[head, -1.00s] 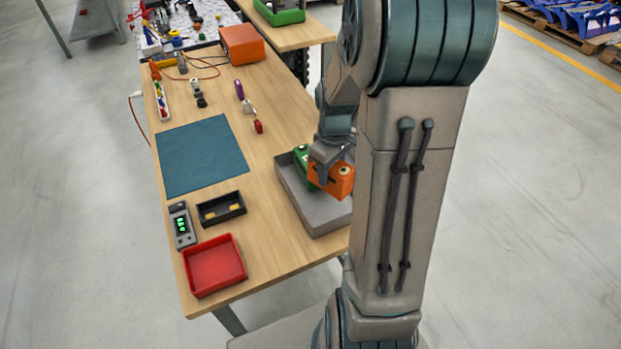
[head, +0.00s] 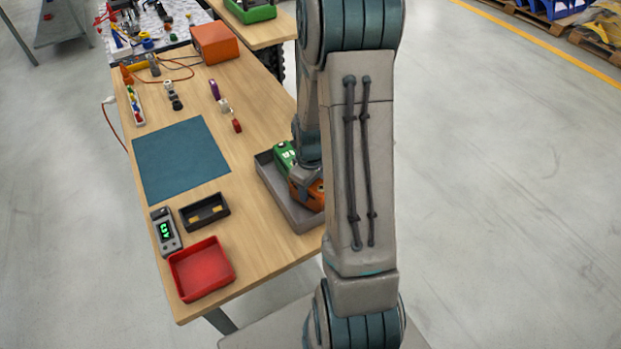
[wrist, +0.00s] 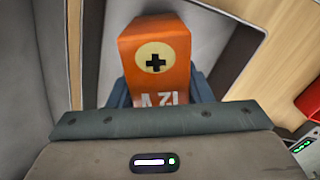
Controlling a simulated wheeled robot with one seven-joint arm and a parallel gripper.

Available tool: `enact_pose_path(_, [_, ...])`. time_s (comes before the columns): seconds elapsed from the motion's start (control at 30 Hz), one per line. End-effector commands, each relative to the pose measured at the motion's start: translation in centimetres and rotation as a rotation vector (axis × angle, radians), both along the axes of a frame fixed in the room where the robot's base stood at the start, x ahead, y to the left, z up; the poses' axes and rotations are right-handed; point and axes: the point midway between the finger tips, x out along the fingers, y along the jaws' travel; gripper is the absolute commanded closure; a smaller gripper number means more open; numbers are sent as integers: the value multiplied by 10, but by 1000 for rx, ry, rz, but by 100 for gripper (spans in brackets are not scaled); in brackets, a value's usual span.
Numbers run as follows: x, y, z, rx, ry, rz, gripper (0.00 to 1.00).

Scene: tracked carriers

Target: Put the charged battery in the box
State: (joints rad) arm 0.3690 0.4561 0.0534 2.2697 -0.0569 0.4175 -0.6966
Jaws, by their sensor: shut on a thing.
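My gripper (head: 306,180) is shut on an orange battery (head: 311,196), over or inside the grey box (head: 270,188) at the right edge of the table. In the wrist view, the battery (wrist: 150,62) stands between the fingers, showing a plus sign on a pale disc and part of some white lettering. A green battery (head: 284,154) is in the box beside my gripper. My arm hides the right part of the box, and I cannot tell whether the orange battery touches its floor.
A tester with green digits (head: 166,231), a black two-contact cradle (head: 204,211) and a red tray (head: 201,269) are at the table's near left. A blue mat (head: 181,160) lies behind them. Small tools and an orange case (head: 217,44) are farther back.

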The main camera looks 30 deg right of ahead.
Motion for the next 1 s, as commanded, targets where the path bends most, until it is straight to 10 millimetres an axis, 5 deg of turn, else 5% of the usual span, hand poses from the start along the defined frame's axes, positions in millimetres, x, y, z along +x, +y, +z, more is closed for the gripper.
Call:
enact_pose_path(0.5, [1,0,-10,-1,-3,-1,100])
enact_pose_path(0.53, [0,0,-10,-1,0,-1,52])
enact_pose_path(0.6, [0,0,-9,-1,0,-1,33])
enact_pose_path(1.0, [0,0,-4,0,-1,-1,33])
